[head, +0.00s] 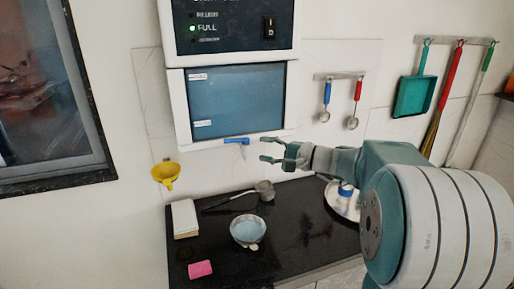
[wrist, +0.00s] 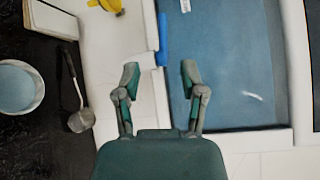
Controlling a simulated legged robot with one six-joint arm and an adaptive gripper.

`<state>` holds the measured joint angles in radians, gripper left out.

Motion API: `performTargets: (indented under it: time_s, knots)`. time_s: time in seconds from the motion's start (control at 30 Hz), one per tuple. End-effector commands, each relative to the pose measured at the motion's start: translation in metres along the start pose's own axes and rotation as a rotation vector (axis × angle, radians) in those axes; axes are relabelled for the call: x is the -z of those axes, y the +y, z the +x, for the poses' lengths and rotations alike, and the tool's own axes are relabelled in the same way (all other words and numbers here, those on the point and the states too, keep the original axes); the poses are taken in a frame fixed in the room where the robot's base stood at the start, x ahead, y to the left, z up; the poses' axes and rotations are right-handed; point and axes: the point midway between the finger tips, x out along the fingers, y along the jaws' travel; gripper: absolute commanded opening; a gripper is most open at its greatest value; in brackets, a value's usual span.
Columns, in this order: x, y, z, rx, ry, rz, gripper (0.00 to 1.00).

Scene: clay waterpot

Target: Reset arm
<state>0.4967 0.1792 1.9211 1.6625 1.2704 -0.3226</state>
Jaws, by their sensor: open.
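My gripper (head: 268,150) is raised in the air over the dark counter, in front of the lower edge of the wall dispenser. Its two fingers are apart with nothing between them; the wrist view also shows my gripper (wrist: 160,82) open and empty. The dispenser's blue panel (head: 238,101) is above it, and a small blue tap (head: 237,141) at the panel's lower edge is just left of the fingertips in the head view. The blue tap (wrist: 163,40) shows beyond the fingers in the wrist view. My arm comes in from the right and hides part of the wall and counter.
The black counter (head: 290,222) holds a bowl (head: 247,232), a ladle (head: 230,200), a white block (head: 185,219), a pink sponge (head: 200,269) and a round tray (head: 335,203). A yellow funnel (head: 166,174) hangs at left. Spoons and cleaning tools hang at right.

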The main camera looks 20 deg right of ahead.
Motion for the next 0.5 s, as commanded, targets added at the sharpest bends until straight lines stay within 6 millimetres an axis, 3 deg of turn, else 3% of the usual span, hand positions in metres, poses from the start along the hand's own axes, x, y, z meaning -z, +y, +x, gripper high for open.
performTargets:
  time_s: [0.37, 0.5]
  knots:
    - [0.000, 0.000, 0.000, 0.000, 0.000, 0.000, 0.53]
    - [-0.022, 0.006, 0.004, -0.064, -0.027, -0.025, 0.53]
